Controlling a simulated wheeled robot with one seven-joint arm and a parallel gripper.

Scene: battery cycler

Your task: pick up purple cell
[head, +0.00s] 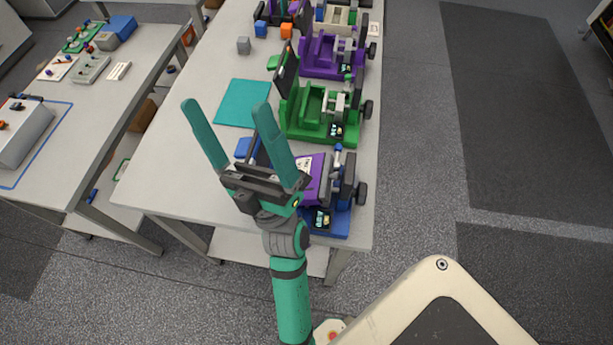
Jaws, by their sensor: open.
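A purple cell (316,180) with a pale printed label sits in the blue cycler (333,220) at the near end of the long table. My gripper's finger and body hide its left part. My gripper (227,106) is open and empty, its two long teal fingers spread and pointing toward the far end of the table. It overlaps the left side of the blue cycler in the picture. I cannot tell its exact height above the table.
Green (318,118) and purple (333,58) cyclers stand behind the blue one, with more beyond. A teal mat (243,97) lies left of them. Grey (243,45), blue (260,28) and orange (286,30) blocks stand farther back. A side table (95,110) is at left.

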